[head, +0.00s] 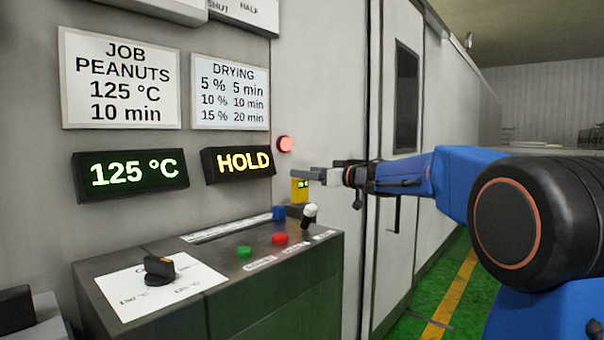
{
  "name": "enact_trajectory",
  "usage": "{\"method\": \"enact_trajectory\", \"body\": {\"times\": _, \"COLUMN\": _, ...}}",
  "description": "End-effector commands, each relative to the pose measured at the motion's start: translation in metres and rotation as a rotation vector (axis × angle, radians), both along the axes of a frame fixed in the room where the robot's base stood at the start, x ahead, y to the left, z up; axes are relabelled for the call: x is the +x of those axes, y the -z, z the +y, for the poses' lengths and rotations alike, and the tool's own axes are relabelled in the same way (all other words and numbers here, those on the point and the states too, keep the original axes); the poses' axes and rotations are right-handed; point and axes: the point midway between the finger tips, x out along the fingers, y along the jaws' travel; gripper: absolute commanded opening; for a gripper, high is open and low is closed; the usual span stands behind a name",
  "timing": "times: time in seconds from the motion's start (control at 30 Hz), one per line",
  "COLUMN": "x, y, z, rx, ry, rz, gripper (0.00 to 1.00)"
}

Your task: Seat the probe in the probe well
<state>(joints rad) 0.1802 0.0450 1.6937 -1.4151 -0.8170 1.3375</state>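My gripper (302,174) reaches in from the right, its fingers pointing left above the back right of the control console. I see the fingers nearly side-on, so their gap is hidden. A small yellow device (300,190) with a tiny lit green display is just below the fingertips; I cannot tell whether they touch. A blue block (279,213) sits on the console's back edge, left of and below the yellow device. I cannot tell for certain which of these is the probe or the probe well.
The console (220,290) has a black rotary knob (160,269), a green button (244,252), a red button (280,239) and a white-topped lever (309,212). Displays read 125 °C (132,174) and HOLD (239,163). A red lamp (285,144) glows. Green floor (455,275) is clear at right.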

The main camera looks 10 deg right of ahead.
Motion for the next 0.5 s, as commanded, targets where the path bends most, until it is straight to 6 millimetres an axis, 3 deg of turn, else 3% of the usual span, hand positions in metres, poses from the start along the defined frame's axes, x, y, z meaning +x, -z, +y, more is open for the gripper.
{"method": "enact_trajectory", "body": {"times": 0.5, "x": -0.084, "y": 0.000, "z": -0.062, "rx": 0.000, "ry": 0.004, "rz": 0.000, "gripper": 0.68}}
